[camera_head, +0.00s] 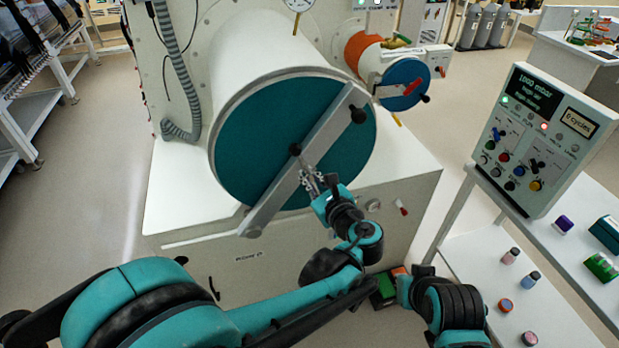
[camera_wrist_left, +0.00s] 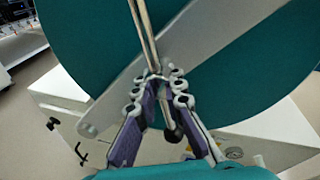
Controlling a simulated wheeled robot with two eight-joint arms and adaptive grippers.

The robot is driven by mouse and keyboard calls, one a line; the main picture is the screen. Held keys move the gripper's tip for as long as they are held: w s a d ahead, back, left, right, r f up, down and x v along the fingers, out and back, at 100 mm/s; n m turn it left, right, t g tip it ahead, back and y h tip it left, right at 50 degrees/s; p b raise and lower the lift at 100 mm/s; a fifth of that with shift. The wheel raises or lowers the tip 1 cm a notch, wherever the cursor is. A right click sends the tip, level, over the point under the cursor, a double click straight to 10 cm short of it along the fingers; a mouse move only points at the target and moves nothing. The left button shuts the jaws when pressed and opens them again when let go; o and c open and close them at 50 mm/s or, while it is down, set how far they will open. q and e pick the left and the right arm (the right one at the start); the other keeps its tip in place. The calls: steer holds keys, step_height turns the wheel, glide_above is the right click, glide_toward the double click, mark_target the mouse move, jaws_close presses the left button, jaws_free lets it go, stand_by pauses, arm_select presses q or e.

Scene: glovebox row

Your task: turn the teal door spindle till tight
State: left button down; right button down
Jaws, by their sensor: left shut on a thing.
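The round teal door (camera_head: 256,123) closes the end of the big white cylinder, with a slanted grey bar (camera_head: 270,205) across it. The spindle handle shows as a thin metal rod (camera_wrist_left: 146,25) in front of the bar in the left wrist view. One black end knob (camera_head: 295,149) shows near the door's middle, and another dark end (camera_wrist_left: 170,131) shows below the fingers. My left gripper (camera_head: 312,183) is shut on this rod, its purple-backed fingers (camera_wrist_left: 157,82) meeting around it. The spindle's threaded part is not clearly visible. My right arm shows at lower right; its fingers are not in view.
A smaller port with a blue door (camera_head: 403,84) is at upper right. A control panel (camera_head: 534,137) and shelf with small jars (camera_head: 530,280) stand at right. Open floor lies at left.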

arm_select(q)
steer(key=m+y+b, duration=0.1)
steer(key=m, duration=0.3)
steer(key=shift+f+m, duration=0.15)
steer(key=shift+m, duration=0.25)
steer(key=shift+s+a+m+t+y+b, duration=0.1)
steer(key=shift+m+t+y+b, duration=0.25)
steer(key=shift+m, duration=0.65)
steer(key=shift+m+t+y+b, duration=0.15)
steer(key=shift+m+b, duration=0.3)
steer(key=shift+m, duration=0.55)
steer(key=c, duration=1.6)
jaws_free()
steer(key=shift+r, duration=0.2)
step_height(320, 180, up, 10)
steer(key=shift+f, duration=0.1)
